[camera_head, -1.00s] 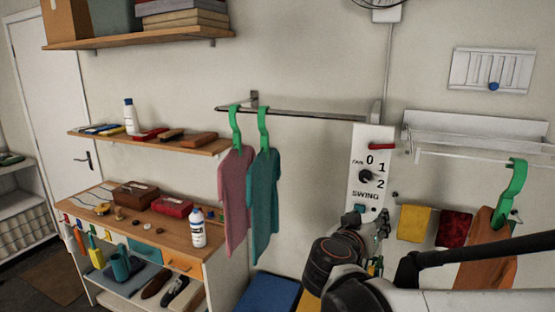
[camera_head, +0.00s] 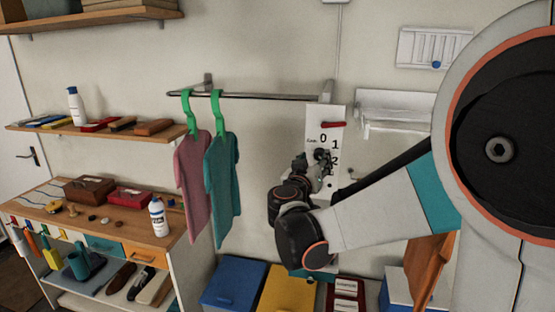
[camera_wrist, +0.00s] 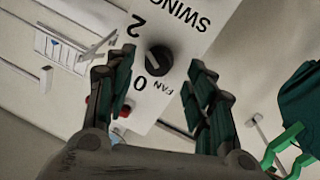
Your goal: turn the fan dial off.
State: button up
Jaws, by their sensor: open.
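The fan dial (camera_wrist: 159,59) is a round black knob on a white panel (camera_head: 314,116) marked FAN, 0, 1, 2 and SWING. In the wrist view the panel (camera_wrist: 185,30) appears turned nearly upside down. My gripper (camera_wrist: 155,85) is open, with one dark green finger on each side of the dial and a gap to it on both sides. Contact is not visible. In the head view my gripper (camera_head: 318,160) is in front of the panel and covers most of the dial. A red switch (camera_head: 332,125) sits above the numbers.
A metal rail (camera_head: 265,96) with a pink shirt (camera_head: 192,185) and a teal shirt (camera_head: 222,185) on green hangers is left of the panel. A white shelf (camera_head: 395,108) is at its right. Blue (camera_head: 233,285) and yellow (camera_head: 288,290) bins stand below.

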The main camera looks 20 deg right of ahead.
aim_at(319, 155)
jog(key=shift+x, duration=1.4)
jog(key=c, duration=1.1)
